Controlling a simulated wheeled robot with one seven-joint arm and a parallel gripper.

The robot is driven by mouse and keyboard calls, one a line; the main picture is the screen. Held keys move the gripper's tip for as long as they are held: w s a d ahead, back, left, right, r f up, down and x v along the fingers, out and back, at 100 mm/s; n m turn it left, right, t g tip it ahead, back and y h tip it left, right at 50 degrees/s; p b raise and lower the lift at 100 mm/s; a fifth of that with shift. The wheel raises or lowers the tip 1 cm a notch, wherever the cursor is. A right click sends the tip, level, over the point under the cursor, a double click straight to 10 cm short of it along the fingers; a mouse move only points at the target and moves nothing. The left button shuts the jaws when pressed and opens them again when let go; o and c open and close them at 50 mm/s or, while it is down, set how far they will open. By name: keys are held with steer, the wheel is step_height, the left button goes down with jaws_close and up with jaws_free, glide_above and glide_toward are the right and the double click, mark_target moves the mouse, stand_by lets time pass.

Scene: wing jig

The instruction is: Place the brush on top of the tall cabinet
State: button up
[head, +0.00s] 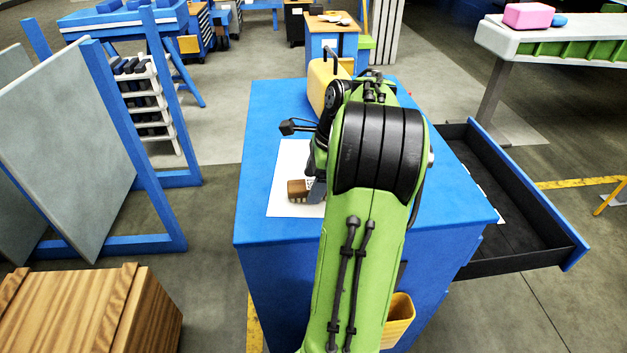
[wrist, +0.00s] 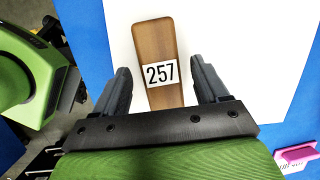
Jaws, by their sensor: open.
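The brush, a brown wooden piece (head: 297,188) in the head view, lies on a white sheet (head: 285,160) on top of a blue cabinet (head: 262,222). The wrist view shows its wooden handle (wrist: 153,42) with a white label reading 257. My gripper (wrist: 160,82) is open, with one finger on each side of the handle and visible gaps between. In the head view my arm largely hides the gripper (head: 314,188). I cannot tell which cabinet is the tall one; a smaller-looking blue cabinet (head: 322,44) stands at the back.
A yellow case (head: 322,84) stands at the cabinet's far end. An open black drawer (head: 520,235) juts out on the right. A wooden crate (head: 90,310) and a blue rack with grey panels (head: 70,150) stand left. A pink object (wrist: 298,155) shows at lower right in the wrist view.

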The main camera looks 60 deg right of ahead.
steer(key=p+v, duration=0.6)
steer(key=v, duration=0.6)
steer(key=w+a+r+n+h, duration=0.1)
steer(key=w+a+n, duration=0.2)
steer(key=a+n, duration=0.5)
steer(key=w+a+r+n, duration=0.2)
steer(key=w+a+n, duration=0.1)
steer(key=a, duration=0.9)
steer(key=s+a+f+n+t, duration=0.2)
steer(key=s+a+f+n, duration=0.1)
steer(key=s+a+n, duration=0.8)
steer(key=a+n, duration=0.1)
steer(key=n, duration=0.4)
steer(key=shift+a+f+n+t, duration=0.3)
steer(key=shift+f, duration=0.05)
steer(key=shift+s+d, duration=0.1)
steer(key=shift+s, duration=0.05)
